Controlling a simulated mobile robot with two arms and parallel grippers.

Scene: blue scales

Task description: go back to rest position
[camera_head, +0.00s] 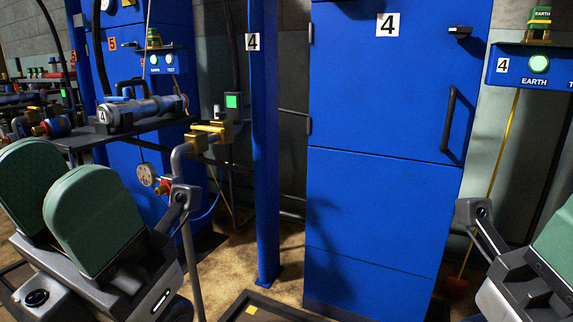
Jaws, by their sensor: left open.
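My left gripper (60,172) is at the lower left, with its two green rounded finger pads pointing up. The pads stand apart with nothing seen between them, so it is open and empty. It is in front of the pipework and the shelf, and seems to touch neither. My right gripper (555,245) is at the lower right edge. Only part of one green pad and some grey linkage show; the rest is cut off by the frame, so its opening is hidden.
A tall blue cabinet (385,190) marked 4 stands ahead, with a blue post (265,150) to its left. A shelf (125,128) bears a grey-blue cylindrical device (140,110). A pipe with a gauge (147,175) stands near my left gripper. A blue EARTH box (535,66) is at upper right.

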